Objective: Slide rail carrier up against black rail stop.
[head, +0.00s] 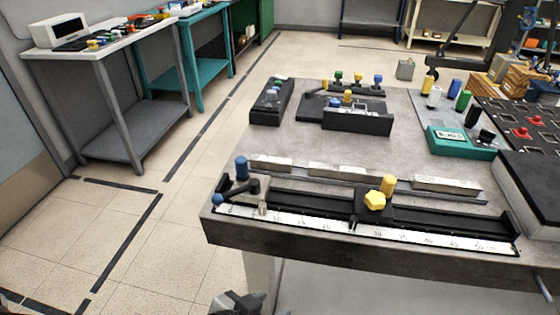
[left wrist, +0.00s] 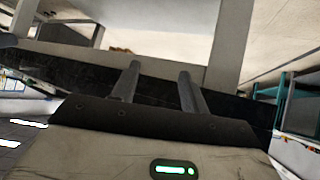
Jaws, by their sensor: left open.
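The rail carrier (head: 357,206) is a black block with a yellow star knob and a yellow peg. It sits on the black rail (head: 310,205) along the table's front edge, right of the rail's middle. A black block with a lever and blue knobs (head: 240,187) stands at the rail's left end and looks like the rail stop. A wide stretch of rail lies between them. My left gripper (head: 238,303) is at the bottom edge of the head view, below and in front of the table, away from the carrier. Its two fingers (left wrist: 158,85) are apart and empty. My right gripper is not seen.
A white scale (head: 330,226) runs along the front of the rail. Behind it are metal blocks (head: 340,172), black fixtures with coloured pegs (head: 358,120) and a green meter box (head: 460,142). A dark padded block (head: 535,185) stands at the right.

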